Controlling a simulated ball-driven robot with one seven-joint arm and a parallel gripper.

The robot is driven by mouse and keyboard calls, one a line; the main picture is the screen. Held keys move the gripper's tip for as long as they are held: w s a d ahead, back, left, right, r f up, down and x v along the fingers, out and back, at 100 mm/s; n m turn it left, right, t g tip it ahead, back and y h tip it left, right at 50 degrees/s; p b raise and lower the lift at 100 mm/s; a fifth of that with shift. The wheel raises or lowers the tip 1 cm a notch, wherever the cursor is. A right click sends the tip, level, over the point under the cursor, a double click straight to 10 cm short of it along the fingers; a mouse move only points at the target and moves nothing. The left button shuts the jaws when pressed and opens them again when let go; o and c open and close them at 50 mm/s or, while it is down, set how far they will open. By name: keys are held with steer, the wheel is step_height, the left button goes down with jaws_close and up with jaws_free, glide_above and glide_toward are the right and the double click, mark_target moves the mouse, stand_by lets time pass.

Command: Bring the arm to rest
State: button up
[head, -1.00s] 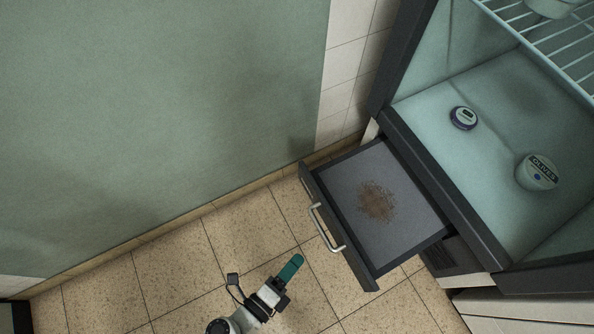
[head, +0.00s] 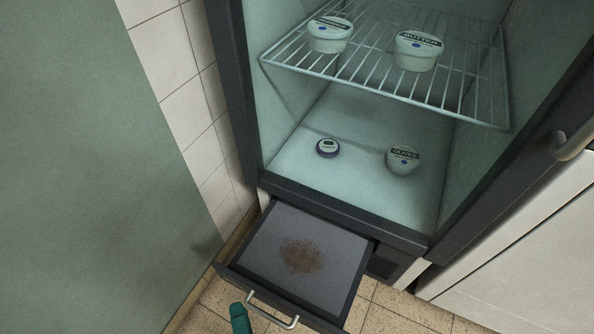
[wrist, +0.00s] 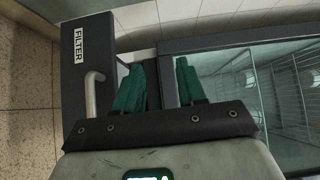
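My gripper (wrist: 160,82) shows two teal fingers set apart with nothing between them in the wrist view. In the head view only a teal finger end (head: 239,318) shows at the bottom edge, close to the drawer handle (head: 272,310) on its left; the rest of the arm is out of frame. I cannot tell whether the finger touches the drawer. The handle also shows in the wrist view (wrist: 91,92), left of the fingers, on a dark front labelled FILTER (wrist: 80,45).
The grey drawer (head: 345,262) stands pulled out below the open fridge, with brown grit (head: 301,256) inside. A green wall (head: 80,170) is left.

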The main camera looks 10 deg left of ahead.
steer(key=w+d+r+n+g+y, duration=0.3)
steer(key=w+r+n+g+y, duration=0.15)
steer(key=n, duration=0.45)
steer(key=w+d+f+n+g+h, duration=0.1)
steer(key=d+f+n+g+h, duration=0.25)
steer(key=d, duration=0.85)
steer(key=s+d+g+h, duration=0.2)
steer(key=s+d+h, duration=0.15)
steer(key=d, duration=0.55)
steer(key=s+d+g+h, duration=0.3)
steer(key=s+d, duration=0.2)
steer(key=d, duration=0.3)
steer(key=s+d+g+h, duration=0.2)
steer(key=s+d+h, duration=0.15)
steer(key=d, duration=0.55)
step_height(320, 180, up, 29)
steer(key=s+p, duration=0.1)
steer(key=p, duration=2.7)
steer(key=shift+s+d+y, duration=0.15)
steer(key=shift+s+y, duration=0.15)
steer(key=shift+y, duration=0.1)
